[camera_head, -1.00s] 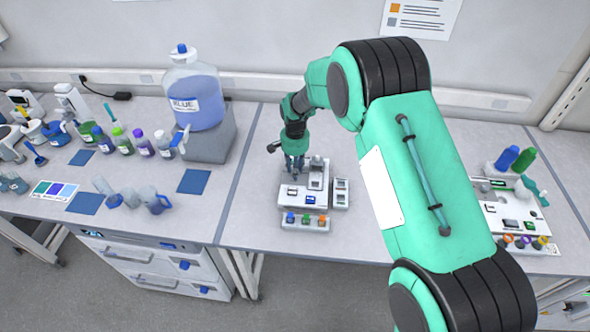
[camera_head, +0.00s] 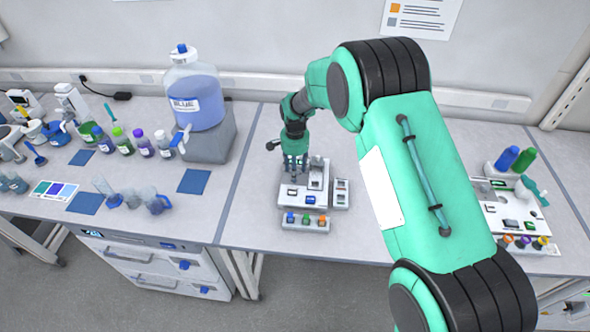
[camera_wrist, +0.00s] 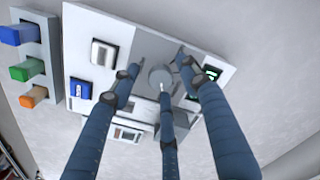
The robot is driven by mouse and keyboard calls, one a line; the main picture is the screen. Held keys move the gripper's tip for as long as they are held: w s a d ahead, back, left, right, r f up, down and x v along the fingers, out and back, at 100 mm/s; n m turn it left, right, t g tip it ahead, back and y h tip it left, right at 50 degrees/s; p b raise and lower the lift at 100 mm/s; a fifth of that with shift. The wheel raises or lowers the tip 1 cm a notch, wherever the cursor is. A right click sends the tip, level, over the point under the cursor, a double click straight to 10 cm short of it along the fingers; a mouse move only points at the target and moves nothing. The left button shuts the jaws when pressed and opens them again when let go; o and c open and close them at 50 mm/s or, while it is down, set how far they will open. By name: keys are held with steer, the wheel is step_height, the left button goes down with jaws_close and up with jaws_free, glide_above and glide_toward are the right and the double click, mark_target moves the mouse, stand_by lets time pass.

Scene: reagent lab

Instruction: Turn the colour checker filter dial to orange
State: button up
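The colour checker (camera_head: 290,199) is a white panelled unit on the bench; it also shows in the wrist view (camera_wrist: 78,45). In the wrist view a round grey dial (camera_wrist: 160,76) sits on its grey plate, with a pale line on its lower side. I cannot read which colour it is set to. My gripper (camera_head: 295,172) is over the unit, pointing down. In the wrist view its three blue fingers (camera_wrist: 160,78) are spread around the dial, with gaps visible; whether any tip touches it is unclear. In the head view the fingers hide the dial.
A rack (camera_head: 305,226) with blue, green and orange pieces stands at the unit's front. A small narrow module (camera_head: 341,194) stands to its right. A large bottle of blue liquid (camera_head: 196,95) is at the back left. A second white unit (camera_head: 500,215) is at the right. Bare bench lies left of the checker.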

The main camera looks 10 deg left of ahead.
steer(key=shift+r, duration=0.1)
step_height(320, 180, up, 12)
stand_by(0.8)
stand_by(0.5)
